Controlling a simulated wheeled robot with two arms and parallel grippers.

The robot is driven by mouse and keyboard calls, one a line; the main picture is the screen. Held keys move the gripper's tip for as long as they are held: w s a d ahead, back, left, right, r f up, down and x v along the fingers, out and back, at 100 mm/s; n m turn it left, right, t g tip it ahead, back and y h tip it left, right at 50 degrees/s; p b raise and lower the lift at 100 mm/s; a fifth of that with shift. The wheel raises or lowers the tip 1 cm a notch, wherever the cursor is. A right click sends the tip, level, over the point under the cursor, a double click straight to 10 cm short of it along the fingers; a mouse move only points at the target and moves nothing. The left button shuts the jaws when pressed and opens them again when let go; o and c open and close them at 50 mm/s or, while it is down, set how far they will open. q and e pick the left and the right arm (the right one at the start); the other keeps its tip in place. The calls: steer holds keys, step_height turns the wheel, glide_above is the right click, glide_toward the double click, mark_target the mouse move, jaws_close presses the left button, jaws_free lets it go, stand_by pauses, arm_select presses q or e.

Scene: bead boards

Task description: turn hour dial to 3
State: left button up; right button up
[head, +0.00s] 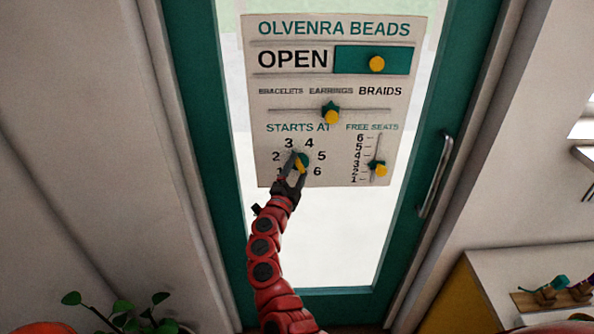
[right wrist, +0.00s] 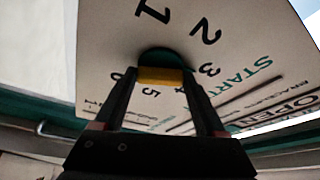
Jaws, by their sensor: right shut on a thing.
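The hour dial (head: 304,158) is a small teal disc with a yellow grip bar, under "STARTS AT" on the white sign, with numbers 1 to 6 around it. My right gripper (head: 295,163) reaches up from below and is shut on the dial's yellow bar. In the right wrist view, the yellow bar (right wrist: 160,77) sits between both fingertips, with the teal disc (right wrist: 166,58) behind it. The fingers partly cover the dial and some numbers, so I cannot tell which number it points to. My left gripper is not in view.
The sign (head: 262,176) hangs on a glass door with a teal frame. It also carries a yellow OPEN slider knob (head: 377,64), a class slider (head: 331,115) and a free-seats slider (head: 379,169). A door handle (head: 435,176) is at right, a plant (head: 122,307) at lower left.

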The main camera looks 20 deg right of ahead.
steer(key=shift+a+f, duration=0.1)
steer(key=o, duration=1.3)
steer(key=b+v, duration=0.4)
steer(key=v, duration=1.3)
steer(key=shift+s+b, duration=0.2)
steer(key=shift+b, duration=0.2)
